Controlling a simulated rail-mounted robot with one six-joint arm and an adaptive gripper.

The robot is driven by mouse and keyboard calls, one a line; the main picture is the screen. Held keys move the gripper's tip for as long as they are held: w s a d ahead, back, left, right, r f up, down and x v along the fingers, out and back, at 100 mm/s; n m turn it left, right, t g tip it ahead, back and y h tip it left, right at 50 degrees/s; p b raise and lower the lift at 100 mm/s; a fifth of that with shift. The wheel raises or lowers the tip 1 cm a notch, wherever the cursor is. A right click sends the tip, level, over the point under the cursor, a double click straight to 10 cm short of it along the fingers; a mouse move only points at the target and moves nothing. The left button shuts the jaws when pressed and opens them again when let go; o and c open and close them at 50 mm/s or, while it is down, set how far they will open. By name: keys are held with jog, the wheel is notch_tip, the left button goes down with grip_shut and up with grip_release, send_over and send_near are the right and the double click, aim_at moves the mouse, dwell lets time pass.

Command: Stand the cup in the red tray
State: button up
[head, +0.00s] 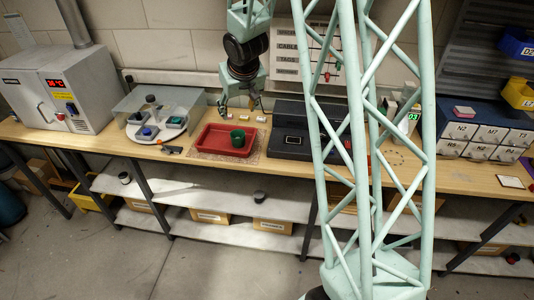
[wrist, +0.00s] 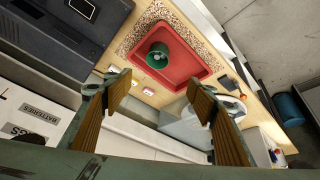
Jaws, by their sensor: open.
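The green cup (head: 238,138) stands in the red tray (head: 212,149), toward its right end in the head view. In the wrist view the green cup (wrist: 158,55) appears upright inside the red tray (wrist: 187,82), near one end, with its open mouth showing. My gripper (head: 241,108) is above the bench behind the tray in the head view. In the wrist view my gripper (wrist: 160,100) has its two brown-padded fingers spread wide, with nothing between them. It is apart from the cup.
A speckled mat (head: 195,154) lies under the tray. A dark case (head: 296,130) stands to its right. A clear-covered station (head: 158,112) and a grey oven (head: 55,88) stand to its left. Small blocks lie on the bench behind the tray.

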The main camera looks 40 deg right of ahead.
jog(key=s+a+r+g, duration=0.1)
jog(key=s+a+r, duration=0.5)
jog(key=s+r, duration=0.45)
jog(key=s+a+r, duration=0.5)
jog(key=s+r, duration=0.4)
jog(key=s, duration=0.2)
jog(key=s+a+r, duration=0.1)
jog(key=s+a, duration=0.2)
jog(key=s, duration=0.5)
jog(key=s+a+r+n+y, duration=0.1)
jog(key=s+a+r, duration=0.1)
jog(key=s, duration=0.7)
jog(key=s+a+r+n, duration=0.1)
jog(key=s+a, duration=0.4)
jog(key=s, duration=0.3)
jog(key=shift+s+r+g+y, duration=0.3)
jog(key=shift+f, duration=0.1)
jog(key=shift+f+b, duration=1.3)
jog(key=shift+b, duration=0.15)
notch_tip(320, 180, down, 22)
jog(key=b, duration=2.2)
jog(key=shift+f, duration=0.15)
